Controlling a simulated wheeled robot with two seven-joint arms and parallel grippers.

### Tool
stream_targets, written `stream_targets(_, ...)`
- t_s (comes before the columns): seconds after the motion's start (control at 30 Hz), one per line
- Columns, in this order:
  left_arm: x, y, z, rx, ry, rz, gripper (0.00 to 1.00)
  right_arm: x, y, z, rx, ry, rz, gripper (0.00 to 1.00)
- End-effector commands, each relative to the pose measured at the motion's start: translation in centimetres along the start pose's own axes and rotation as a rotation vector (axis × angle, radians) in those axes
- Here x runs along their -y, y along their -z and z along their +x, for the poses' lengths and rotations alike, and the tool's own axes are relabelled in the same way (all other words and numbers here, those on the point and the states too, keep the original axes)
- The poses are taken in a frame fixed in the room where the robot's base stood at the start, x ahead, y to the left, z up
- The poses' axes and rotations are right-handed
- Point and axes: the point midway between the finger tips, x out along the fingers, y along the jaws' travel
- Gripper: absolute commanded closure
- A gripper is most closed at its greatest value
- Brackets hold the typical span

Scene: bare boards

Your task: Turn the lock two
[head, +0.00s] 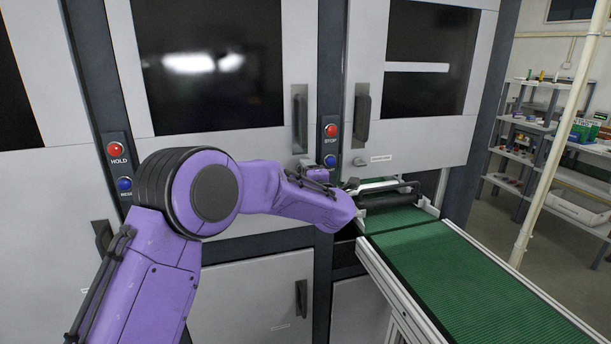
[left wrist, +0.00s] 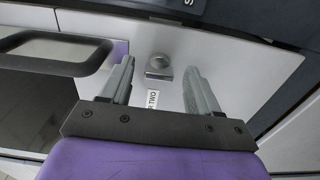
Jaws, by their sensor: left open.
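The lock is a small round metal knob (head: 358,161) on the light cabinet door, left of a small white label (head: 381,158). In the left wrist view the lock (left wrist: 159,66) shows between and beyond my fingertips, with a white label (left wrist: 152,99) beside it, too small to read surely. My left gripper (head: 350,184) is open and empty, below the lock in the head view and pointing at the door. The fingers appear apart from the lock; the exact gap cannot be told. My right gripper is not in view.
A dark door handle (head: 361,115) stands above the lock and shows close at left in the wrist view (left wrist: 55,50). A STOP button (head: 331,130) and a blue button (head: 330,160) sit left of it. A green conveyor (head: 470,275) extends below right.

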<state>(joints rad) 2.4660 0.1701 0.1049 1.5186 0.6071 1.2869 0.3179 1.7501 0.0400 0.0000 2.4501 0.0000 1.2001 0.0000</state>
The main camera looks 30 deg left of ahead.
Motion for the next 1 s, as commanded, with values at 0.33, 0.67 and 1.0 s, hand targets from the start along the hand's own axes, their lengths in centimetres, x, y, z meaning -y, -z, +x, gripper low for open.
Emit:
stream_targets(0.33, 0.3, 0.0, -7.8, 0.002, -0.002, 0.000, 0.38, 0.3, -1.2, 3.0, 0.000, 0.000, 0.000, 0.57)
stream_targets(0.67, 0.1, 0.0, -9.6, 0.000, 0.000, 0.002, 0.38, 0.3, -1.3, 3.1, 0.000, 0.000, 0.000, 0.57)
stream_targets(1.0, 0.1, 0.0, -9.5, 0.001, 0.000, 0.010, 0.38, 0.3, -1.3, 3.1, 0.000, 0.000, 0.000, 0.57)
